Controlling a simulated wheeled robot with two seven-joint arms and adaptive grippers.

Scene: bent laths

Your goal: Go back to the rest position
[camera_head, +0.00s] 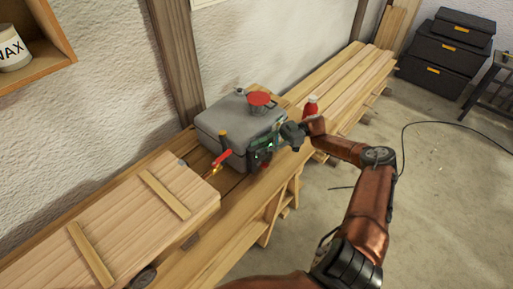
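My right arm (368,200) comes in from the bottom right and reaches back to the workbench. Its dark gripper (274,144) is at the right front side of a grey box-shaped machine (238,116). The fingers overlap the machine's front in the picture and are too small to tell open or shut. I cannot tell whether they touch it. My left gripper is out of view.
The machine has a red knob (259,98) on top and a red-handled valve (222,157) at its left. A wooden panel (130,215) lies on the left bench. A red bottle (310,106) stands behind my wrist. Laths (350,80) lie farther back. A cable (404,150) crosses open floor.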

